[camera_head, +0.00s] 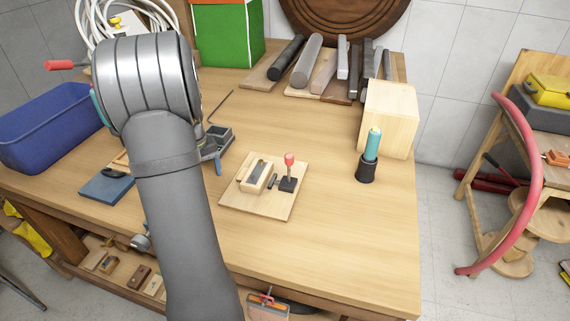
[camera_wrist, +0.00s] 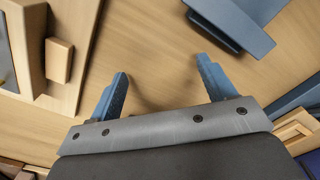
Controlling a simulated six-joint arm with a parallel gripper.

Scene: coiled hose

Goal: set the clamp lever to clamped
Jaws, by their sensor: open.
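The clamp lever (camera_head: 289,161) has a red knob on a short stem and stands about upright on a small black base. It is at the right side of a square wooden board (camera_head: 262,208). A wooden block (camera_head: 252,178) with a grey strip sits on the board to the left of the lever. My gripper (camera_wrist: 164,82) is open and empty, with its two blue fingers apart above the bench top in the wrist view. In the head view my arm hides most of it, left of the board and apart from the lever. I cannot make out the lever in the wrist view.
A teal-handled tool in a black holder (camera_head: 366,172) and a pale wooden block (camera_head: 390,118) stand to the right. Several bars (camera_head: 308,60) lie at the back. A blue bin (camera_head: 50,128) is at the left.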

